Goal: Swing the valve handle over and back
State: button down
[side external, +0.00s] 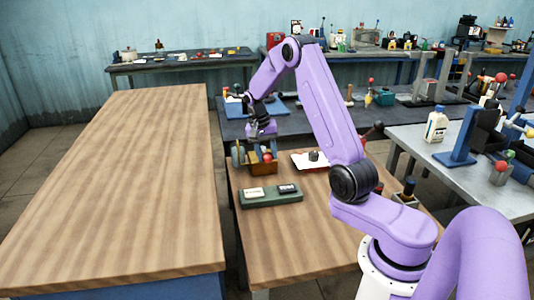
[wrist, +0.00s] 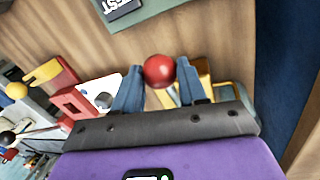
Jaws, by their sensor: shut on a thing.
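The valve handle ends in a red ball knob (wrist: 158,70), which also shows in the side view (side external: 267,157) beside a brass-brown block (side external: 262,169) on the near wooden table. In the wrist view my gripper (wrist: 158,84) has one blue finger on each side of the handle, just at the red knob, and is shut on it. In the side view my gripper (side external: 263,146) points down over the block. The lever below the knob is mostly hidden by the fingers and the hand. Part of a yellow body (wrist: 205,82) shows behind the right finger.
A green board (side external: 270,198) with two labelled plates lies in front of the valve. A white plate (side external: 308,161) with a dark knob lies to its right. A grey-rimmed disc (side external: 237,155) stands at the block's left. The large left table (side external: 120,180) is bare.

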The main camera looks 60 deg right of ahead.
jog(key=c, duration=0.6)
grip_release()
jog(key=shift+w, duration=0.1)
jog(key=shift+c, duration=0.2)
notch_tip(320, 180, up, 17)
jog(key=w+a, duration=0.2)
jog(key=shift+w, duration=0.4)
jog(key=shift+a, duration=0.1)
jog(key=s+a+f+n+t, duration=0.1)
jog(key=s+a+n, duration=0.4)
jog(key=a, duration=0.6)
jog(key=s+a+f+n+t, duration=0.1)
jog(key=s+a+n, duration=0.3)
jog(key=a+n, duration=0.5)
jog(key=s+a+f+n, duration=0.1)
jog(key=s+f+n, duration=0.1)
jog(key=s, duration=0.6)
jog(key=s+a+f+n+y, duration=0.1)
jog(key=s+n, duration=0.3)
jog(key=s, duration=0.4)
jog(key=s+a+f+n, duration=0.2)
jog(key=s+a+n, duration=0.1)
jog(key=s, duration=0.5)
jog(key=shift+s+a+f+n+y, duration=0.2)
jog(key=shift+f+n+y, duration=0.1)
jog(key=shift+n, duration=0.2)
